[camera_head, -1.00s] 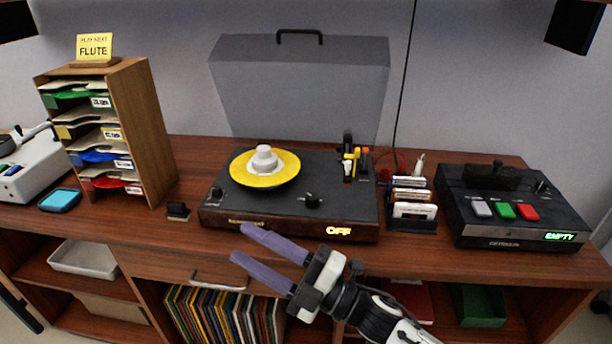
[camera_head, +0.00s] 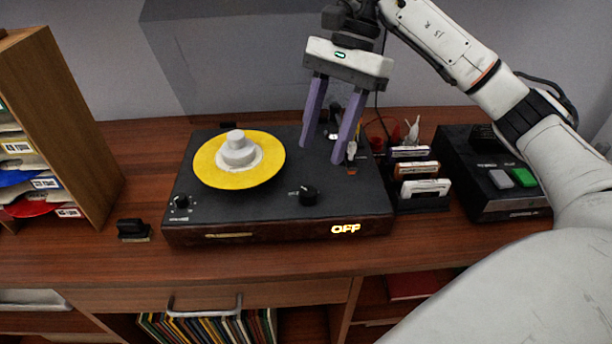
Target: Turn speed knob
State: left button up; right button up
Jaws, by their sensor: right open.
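The black turntable (camera_head: 285,222) stands on the wooden cabinet, with a yellow record (camera_head: 210,174) on its platter and a lit "OFF" display on its front. One dark knob (camera_head: 308,195) sits right of the record near the front edge. A second knob (camera_head: 181,202) is at the front left corner. Their labels are too small to read for certain. My right gripper (camera_head: 322,153) is open and empty, its two purple fingers pointing down over the back right of the turntable, behind the right knob and apart from it. The fingers partly hide the tonearm area. My left gripper is out of view.
A grey raised lid (camera_head: 230,70) stands behind the turntable. Cartridges in a rack (camera_head: 423,200) and a black button box (camera_head: 500,202) stand to the right. A wooden sorter (camera_head: 65,120) is at left, with a small black block (camera_head: 132,229) near it. The cabinet top's front strip is clear.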

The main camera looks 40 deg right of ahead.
aim_at(309, 191)
jog(key=x, duration=0.8)
jog(key=shift+a+f, duration=0.25)
jog(key=c, duration=1)
jog(key=shift+c, duration=0.2)
